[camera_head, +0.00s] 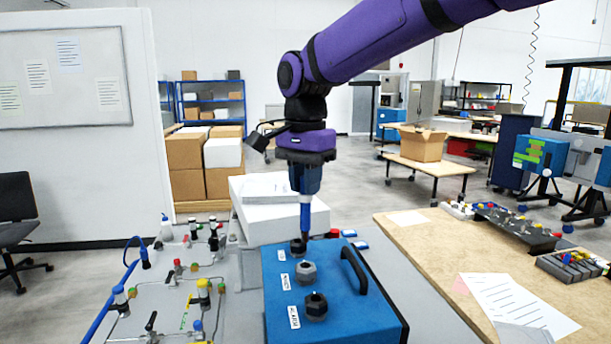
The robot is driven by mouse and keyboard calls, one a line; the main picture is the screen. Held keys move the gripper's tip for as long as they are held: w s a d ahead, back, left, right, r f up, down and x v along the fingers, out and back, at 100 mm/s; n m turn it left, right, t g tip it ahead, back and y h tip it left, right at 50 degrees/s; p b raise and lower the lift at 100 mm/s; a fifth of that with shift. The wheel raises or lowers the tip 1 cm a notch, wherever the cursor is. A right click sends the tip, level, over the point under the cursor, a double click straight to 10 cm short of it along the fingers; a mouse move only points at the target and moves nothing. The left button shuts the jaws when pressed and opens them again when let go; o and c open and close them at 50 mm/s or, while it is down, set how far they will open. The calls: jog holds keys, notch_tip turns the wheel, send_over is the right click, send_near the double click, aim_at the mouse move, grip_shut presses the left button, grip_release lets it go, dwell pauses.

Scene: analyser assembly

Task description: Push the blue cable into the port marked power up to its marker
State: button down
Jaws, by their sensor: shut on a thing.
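The blue box (385,318) stands on the grey bench with several black ports in a row on its top. The nearest port (316,306) has a label that seems to read ALARM. The middle port (306,272) and the far port (298,246) have labels too small to read surely, so I cannot tell which is marked power. My gripper (306,188) points down above the far port, shut on the blue cable (305,216). The cable hangs upright, its lower end at or just above the far port. Contact, insertion depth and any marker cannot be made out.
A black handle (354,268) rises from the box top, right of the ports. White boxes (262,222) stand behind. A panel with valves and fittings (170,300) lies left, with another blue cable (135,245). A wooden table (420,250) is on the right.

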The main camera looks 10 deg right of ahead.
send_over(306, 241)
jog(key=shift+w+f, duration=0.15)
jog(key=shift+f, duration=0.9)
jog(key=shift+w+f, duration=0.15)
jog(key=shift+f, duration=1.25)
jog(key=shift+f, duration=3.95)
jog(key=c, duration=0.9)
grip_release()
jog(key=shift+c, duration=0.2)
jog(key=shift+r, duration=3.4)
